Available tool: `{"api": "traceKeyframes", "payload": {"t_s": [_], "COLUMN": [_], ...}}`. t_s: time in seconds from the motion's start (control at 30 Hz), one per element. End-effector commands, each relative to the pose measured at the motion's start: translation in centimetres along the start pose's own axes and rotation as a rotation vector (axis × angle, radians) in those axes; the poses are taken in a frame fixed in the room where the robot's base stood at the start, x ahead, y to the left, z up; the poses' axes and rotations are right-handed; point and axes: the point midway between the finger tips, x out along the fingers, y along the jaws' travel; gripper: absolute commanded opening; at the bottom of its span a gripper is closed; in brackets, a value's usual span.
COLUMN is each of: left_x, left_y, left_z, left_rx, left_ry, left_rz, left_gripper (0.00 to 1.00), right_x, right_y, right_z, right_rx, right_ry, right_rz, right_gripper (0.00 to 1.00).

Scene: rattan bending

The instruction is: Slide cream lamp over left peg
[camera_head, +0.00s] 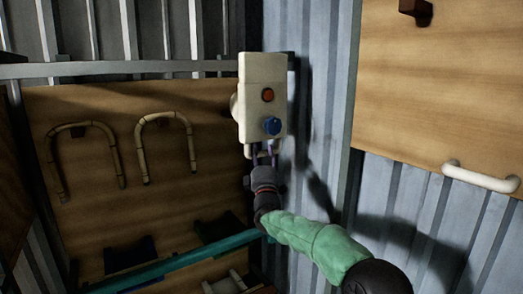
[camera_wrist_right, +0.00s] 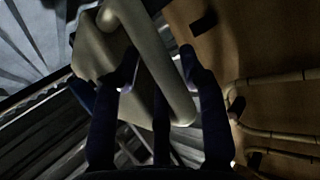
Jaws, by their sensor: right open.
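The cream lamp (camera_head: 250,75) is a boxy cream body with an orange button and a blue knob, upright near the middle of the head view. My right gripper (camera_head: 262,152) is at its lower end, with its fingers partly hidden. In the right wrist view, the open fingers of my right gripper (camera_wrist_right: 157,68) are on either side of a pale tube of the lamp (camera_wrist_right: 152,62); contact is unclear. A dark brown peg (camera_head: 418,10) juts from the wooden board at top right; I cannot tell whether it is the left peg. My left gripper is out of view.
Two bent rattan canes (camera_head: 140,135) hang on the left wooden board (camera_head: 90,195). A white handle-like bar (camera_head: 480,177) is on the lower edge of the right board (camera_head: 450,85). A teal bar (camera_head: 180,263) crosses the lower left. Corrugated metal wall (camera_head: 320,110) lies between the boards.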

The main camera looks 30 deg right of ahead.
Motion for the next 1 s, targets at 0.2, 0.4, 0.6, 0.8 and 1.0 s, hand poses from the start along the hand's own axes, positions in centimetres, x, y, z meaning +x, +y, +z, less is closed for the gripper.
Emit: {"api": "traceKeyframes", "payload": {"t_s": [0.2,0.4,0.6,0.8,1.0], "left_x": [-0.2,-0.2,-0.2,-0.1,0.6], "left_y": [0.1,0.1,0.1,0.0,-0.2], "left_z": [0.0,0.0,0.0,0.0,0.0], "left_rx": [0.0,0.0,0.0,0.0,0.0], "left_ry": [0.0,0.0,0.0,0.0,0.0], "left_rz": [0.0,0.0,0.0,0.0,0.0], "left_gripper": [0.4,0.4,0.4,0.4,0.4], "right_x": [0.7,0.7,0.7,0.6,0.0], "right_y": [0.0,0.0,0.0,-0.1,-0.2], "right_z": [0.0,0.0,0.0,-0.2,-1.4], "right_rx": [0.0,0.0,0.0,0.001,0.003], "right_ry": [0.0,0.0,0.0,0.001,0.003], "right_rz": [0.001,0.0,0.0,0.0,-0.001], "right_gripper": [0.42,0.42,0.0,0.0,0.0]}}
